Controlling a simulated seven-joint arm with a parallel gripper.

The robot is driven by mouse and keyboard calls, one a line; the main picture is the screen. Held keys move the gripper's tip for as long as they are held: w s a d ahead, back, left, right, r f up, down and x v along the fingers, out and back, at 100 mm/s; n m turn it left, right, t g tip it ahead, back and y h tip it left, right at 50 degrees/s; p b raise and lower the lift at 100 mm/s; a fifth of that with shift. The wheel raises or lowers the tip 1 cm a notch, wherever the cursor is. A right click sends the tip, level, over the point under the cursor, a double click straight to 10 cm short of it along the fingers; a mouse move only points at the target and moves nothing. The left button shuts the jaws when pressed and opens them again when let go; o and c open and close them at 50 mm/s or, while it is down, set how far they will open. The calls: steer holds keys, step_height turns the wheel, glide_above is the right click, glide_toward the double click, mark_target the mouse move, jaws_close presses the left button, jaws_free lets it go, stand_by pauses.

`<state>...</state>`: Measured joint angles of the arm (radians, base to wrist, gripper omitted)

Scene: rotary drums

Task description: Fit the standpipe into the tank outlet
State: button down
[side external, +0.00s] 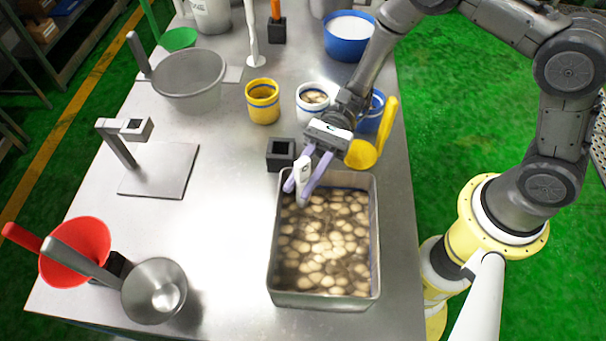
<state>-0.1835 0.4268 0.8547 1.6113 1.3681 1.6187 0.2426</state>
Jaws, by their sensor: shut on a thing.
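The tank (274,262) is a rectangular steel tray at the front right of the table. It holds water and many pale, rounded pieces. My gripper (298,188), with pale lilac fingers, is over the tank's back left corner. It is shut on a short white piece, seemingly the standpipe (303,172), which stands roughly upright between the fingers. Its lower end is by the tank's back left corner; I cannot tell whether it touches anything. I cannot make out the tank outlet.
A black square holder (281,154) stands just behind the tank. Yellow (262,102) and white (312,98) cups and a yellow ladle (362,153) are close by. A red funnel (72,250) and steel ladle (154,291) lie front left. The table's middle is clear.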

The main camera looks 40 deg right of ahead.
steer(key=shift+f, duration=0.5)
steer(key=c, duration=0.7)
jaws_free()
steer(key=shift+s, duration=0.1)
steer(key=shift+o, duration=0.2)
steer(key=v, duration=1.4)
steer(key=shift+a+r, duration=0.1)
steer(key=shift+a, duration=0.1)
